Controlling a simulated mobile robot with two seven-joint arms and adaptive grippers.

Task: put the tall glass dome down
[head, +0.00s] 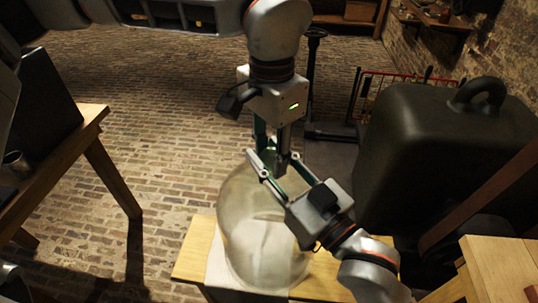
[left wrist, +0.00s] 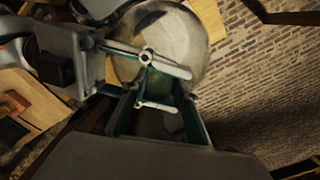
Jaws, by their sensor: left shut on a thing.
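The tall glass dome (head: 245,225) is a large clear rounded jar cover. It hangs or stands over a small wooden table (head: 195,250) with a pale cloth; I cannot tell whether its rim touches. My left gripper (head: 276,163) comes down from above and is shut on the dome's top, which the fingers hide. The dome (left wrist: 178,35) also shows beyond the gripper in the left wrist view. My right gripper (head: 272,158) reaches in from the lower right, its fingers spread wide, one on each side of the left fingers.
A big dark case (head: 430,150) with a handle stands close on the right. A wooden bench (head: 85,125) is at the left, and another wooden surface (head: 495,265) is at lower right. The brick floor (head: 150,85) is open behind the small table.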

